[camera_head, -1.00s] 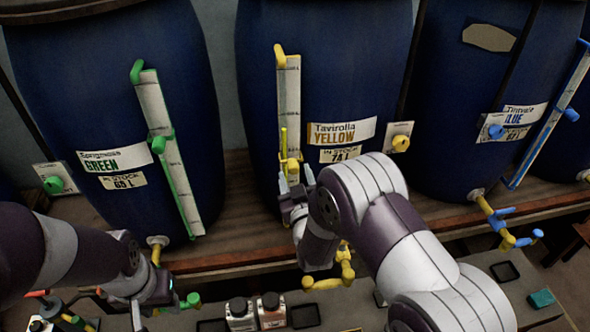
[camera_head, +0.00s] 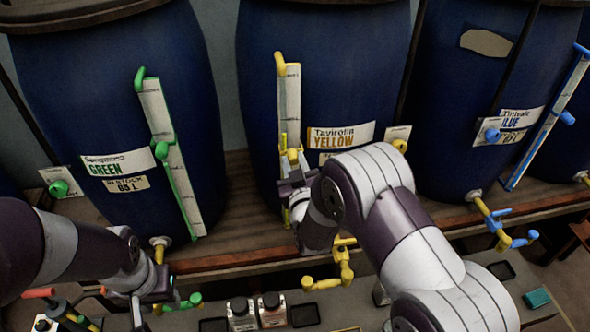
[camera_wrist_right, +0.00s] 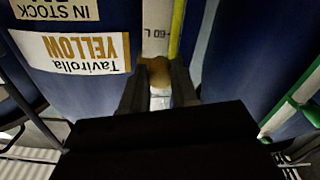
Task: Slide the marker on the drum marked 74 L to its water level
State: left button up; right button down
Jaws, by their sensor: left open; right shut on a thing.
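The drum with the yellow label (camera_head: 352,95) is the middle blue drum. Its stock tag is mostly hidden by my right arm in the head view. A pale gauge strip (camera_head: 291,100) with a yellow tube runs down its front. The yellow marker (camera_head: 292,154) sits low on this strip. My right gripper (camera_head: 294,178) is at the marker from below. In the right wrist view its two fingers (camera_wrist_right: 158,88) are shut on the marker (camera_wrist_right: 157,70), with the strip above it. My left gripper (camera_head: 153,306) is open and empty at the lower left. The water level is not clear to me.
The green-labelled drum (camera_head: 115,110) with its own gauge and marker stands left; the blue-labelled drum (camera_head: 455,100) stands right. A yellow tap (camera_head: 342,268) juts out below my right arm. Two small jars (camera_head: 256,312) stand on the front bench.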

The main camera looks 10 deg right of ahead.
pick_arm(q)
notch_tip(320, 180, up, 2)
jog(key=shift+r+p, duration=0.15)
jog(key=shift+p, duration=0.5)
pick_arm(e)
notch_tip(320, 180, up, 5)
jog(key=shift+f, duration=0.15)
jog(key=c, duration=0.9)
grip_release()
jog(key=shift+o, duration=0.2)
pick_arm(q)
notch_tip(320, 180, down, 3)
jog(key=b, duration=0.3)
pick_arm(e)
jog(key=s, duration=1.2)
jog(key=shift+s, duration=0.35)
